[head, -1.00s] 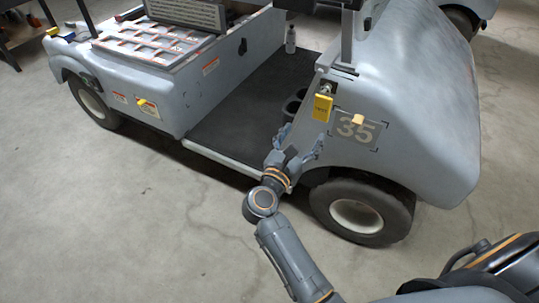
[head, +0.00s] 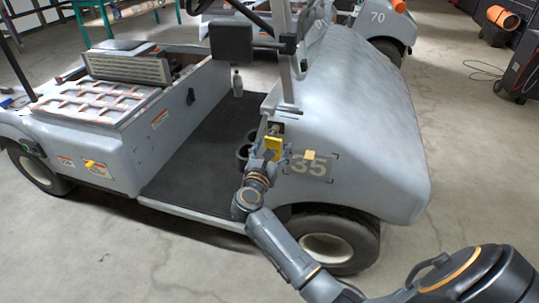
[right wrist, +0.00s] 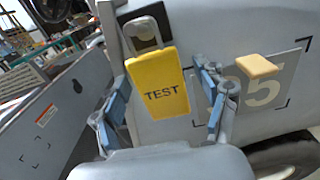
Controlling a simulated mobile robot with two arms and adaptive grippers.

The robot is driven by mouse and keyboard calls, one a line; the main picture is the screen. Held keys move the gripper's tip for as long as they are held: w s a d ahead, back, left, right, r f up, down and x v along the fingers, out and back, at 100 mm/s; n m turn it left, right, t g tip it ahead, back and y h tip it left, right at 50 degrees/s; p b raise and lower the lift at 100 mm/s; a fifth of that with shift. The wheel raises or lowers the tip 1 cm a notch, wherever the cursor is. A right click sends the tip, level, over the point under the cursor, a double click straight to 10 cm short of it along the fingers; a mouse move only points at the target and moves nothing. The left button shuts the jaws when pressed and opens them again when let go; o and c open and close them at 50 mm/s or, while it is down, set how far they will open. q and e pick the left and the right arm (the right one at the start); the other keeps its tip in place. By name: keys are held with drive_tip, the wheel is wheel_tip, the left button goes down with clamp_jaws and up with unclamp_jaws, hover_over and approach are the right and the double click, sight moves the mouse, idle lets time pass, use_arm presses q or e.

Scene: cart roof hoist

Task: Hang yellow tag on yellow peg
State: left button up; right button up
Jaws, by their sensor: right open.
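The yellow tag (head: 273,146), marked TEST, hangs upright by a grey loop on the cart's front body. It fills the middle of the right wrist view (right wrist: 157,85). My right gripper (head: 264,158) is open, with one finger on each side of the tag (right wrist: 166,88); I see no clear contact. A bright yellow peg-like piece (head: 91,164) sticks out from the cart's side below the seat. A paler yellow-orange block (head: 309,155) sits on the 35 panel, right of the tag; it also shows in the right wrist view (right wrist: 257,66). My left gripper is not in view.
The cart's front cowl (head: 360,130) rises right of the tag, above the front wheel (head: 330,240). The dark floor mat (head: 205,165) holds a small bottle (head: 238,84). Bare concrete (head: 120,250) lies open in front. Another cart (head: 385,25) stands behind.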

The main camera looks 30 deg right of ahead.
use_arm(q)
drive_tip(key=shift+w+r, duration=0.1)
use_arm(e)
drive_tip(key=shift+w+d, duration=0.1)
drive_tip(key=c, duration=1.4)
drive_tip(key=shift+r, duration=0.1)
drive_tip(key=shift+r, duration=0.15)
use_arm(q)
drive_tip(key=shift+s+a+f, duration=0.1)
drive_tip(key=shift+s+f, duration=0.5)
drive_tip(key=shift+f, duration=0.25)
use_arm(e)
drive_tip(key=shift+r, duration=0.15)
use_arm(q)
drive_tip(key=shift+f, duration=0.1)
